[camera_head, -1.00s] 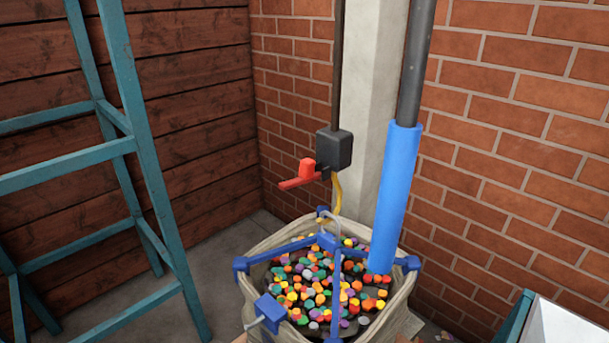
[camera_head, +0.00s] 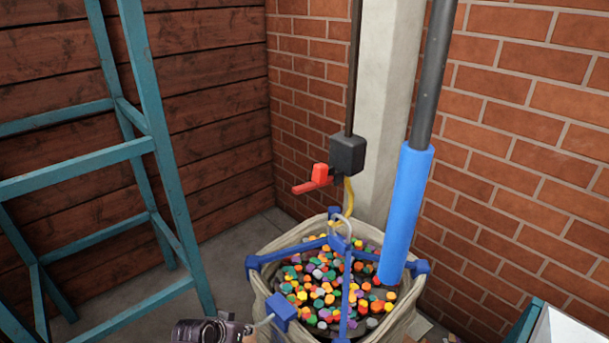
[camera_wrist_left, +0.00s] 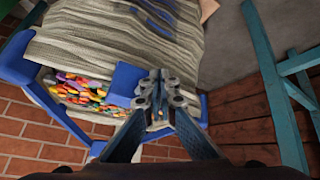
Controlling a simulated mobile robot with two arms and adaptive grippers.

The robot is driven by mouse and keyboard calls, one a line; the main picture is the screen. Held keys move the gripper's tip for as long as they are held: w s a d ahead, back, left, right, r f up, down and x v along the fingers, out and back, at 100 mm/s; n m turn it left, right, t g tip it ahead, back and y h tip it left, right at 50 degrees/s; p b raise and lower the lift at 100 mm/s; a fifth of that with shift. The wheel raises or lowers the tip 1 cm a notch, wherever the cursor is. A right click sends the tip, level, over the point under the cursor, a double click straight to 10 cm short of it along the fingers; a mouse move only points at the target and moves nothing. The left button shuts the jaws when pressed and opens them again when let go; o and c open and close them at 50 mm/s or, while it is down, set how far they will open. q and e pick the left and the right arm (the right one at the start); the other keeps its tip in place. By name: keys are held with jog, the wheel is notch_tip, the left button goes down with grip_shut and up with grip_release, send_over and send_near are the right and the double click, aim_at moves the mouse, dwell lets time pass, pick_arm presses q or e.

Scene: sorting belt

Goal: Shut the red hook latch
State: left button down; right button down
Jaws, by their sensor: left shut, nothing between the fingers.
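The red hook latch (camera_head: 317,176) is a small red block with a red bar that points left and slightly down. It sits at the left side of a black box (camera_head: 348,154) on a dark vertical rod, above the back of a sack. Whether it is hooked cannot be told. My left gripper (camera_head: 212,331) is partly in view at the bottom edge, low and to the left of the latch, well apart from it. In the left wrist view its fingers (camera_wrist_left: 163,90) are shut and empty, above the sack's blue frame. My right gripper is not in view.
The open sack (camera_head: 268,250) holds many coloured pieces inside a blue frame (camera_head: 419,267). A blue tube (camera_head: 407,210) hangs over it. A teal ladder-like frame (camera_head: 160,120) stands at the left. Brick and wood walls close the corner. The air left of the latch is clear.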

aim_at(315, 179)
pick_arm(q)
jog(key=w+d+r+m+t+h, duration=0.15)
jog(key=w+r, duration=0.25)
jog(key=r, duration=0.6)
jog(key=w+d+r+h+p, duration=0.15)
jog(key=w+r, duration=0.25)
jog(key=r, duration=0.5)
jog(key=w+d+r+m+t, duration=0.15)
jog(key=w+r, duration=0.25)
jog(key=r, duration=0.6)
jog(key=s+d+r+m+h, duration=0.1)
jog(key=d+r+m, duration=0.1)
jog(key=r, duration=0.8)
jog(key=s+d+r+m+h, duration=0.1)
jog(key=d+r+h, duration=0.1)
jog(key=r, duration=0.8)
jog(key=shift+d+r+m, duration=0.25)
jog(key=shift+d+m, duration=0.15)
jog(key=shift+d, duration=0.2)
